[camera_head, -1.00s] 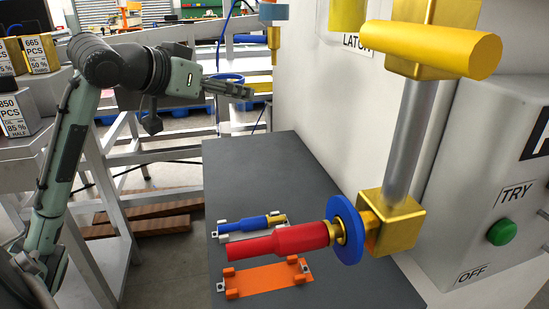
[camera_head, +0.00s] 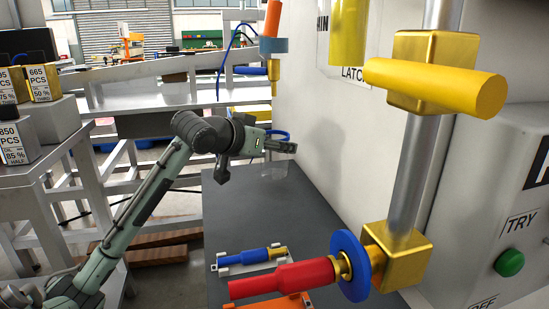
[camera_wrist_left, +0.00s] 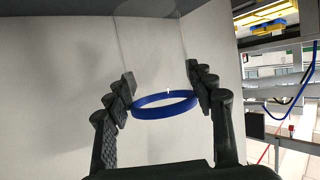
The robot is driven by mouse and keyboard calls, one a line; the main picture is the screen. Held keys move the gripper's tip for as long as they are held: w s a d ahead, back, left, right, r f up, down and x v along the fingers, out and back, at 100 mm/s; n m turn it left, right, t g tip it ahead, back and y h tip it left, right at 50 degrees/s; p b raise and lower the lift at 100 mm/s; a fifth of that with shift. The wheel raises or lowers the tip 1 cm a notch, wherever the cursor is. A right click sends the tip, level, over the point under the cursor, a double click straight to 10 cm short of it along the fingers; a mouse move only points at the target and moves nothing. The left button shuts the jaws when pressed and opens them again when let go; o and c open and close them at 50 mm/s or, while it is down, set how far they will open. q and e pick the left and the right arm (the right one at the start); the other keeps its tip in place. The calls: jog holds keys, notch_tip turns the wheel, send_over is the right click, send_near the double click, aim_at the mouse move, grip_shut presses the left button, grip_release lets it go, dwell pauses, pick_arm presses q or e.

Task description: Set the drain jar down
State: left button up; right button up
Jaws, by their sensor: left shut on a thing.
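My left gripper (camera_head: 283,146) is above the far end of the dark grey bench top (camera_head: 265,205), beside the white machine wall. In the left wrist view its fingers (camera_wrist_left: 166,95) are shut on a blue ring, which looks like the rim of the drain jar (camera_wrist_left: 165,105). My right gripper is not in view.
A nozzle (camera_head: 273,45) hangs beyond the bench. Yellow-handled machine levers (camera_head: 435,85) stand right. The bench's far half is clear.

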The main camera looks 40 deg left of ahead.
aim_at(274, 157)
pick_arm(q)
notch_tip(274, 157, down, 3)
jog(key=shift+f, duration=0.1)
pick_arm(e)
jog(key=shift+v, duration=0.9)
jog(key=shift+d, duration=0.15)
pick_arm(q)
jog(key=o, duration=1.3)
jog(key=shift+f, duration=0.1)
jog(key=shift+c, duration=0.2)
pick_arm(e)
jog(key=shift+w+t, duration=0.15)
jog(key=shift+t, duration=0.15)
